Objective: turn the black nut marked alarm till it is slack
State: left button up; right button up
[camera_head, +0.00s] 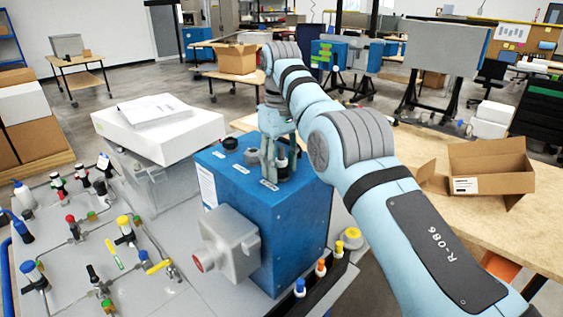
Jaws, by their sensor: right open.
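The blue analyser box (305,225) stands on the grey bench, with a row of black nuts on its top. A third black fitting (282,169) is at the near right, right under my right gripper (273,160). The small labels beside them are too small to read, so I cannot tell which is marked alarm. My right gripper points down, open, with its fingers at the nearest fitting; contact is unclear. My left gripper is out of view.
A grey junction box (228,245) sticks out of the analyser's front. A white box (160,128) with papers stands behind left. Pipes and coloured valves (125,230) fill the left bench. An open carton (490,170) lies on the wooden table at right.

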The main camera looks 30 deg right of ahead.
jog(key=m, duration=0.6)
jog(key=shift+r+m, duration=0.1)
jog(key=shift+m, duration=0.3)
jog(key=m, duration=0.3)
jog(key=shift+w+d+m, duration=0.1)
jog(key=shift+m, duration=0.2)
grip_shut()
jog(key=n, duration=0.9)
grip_release()
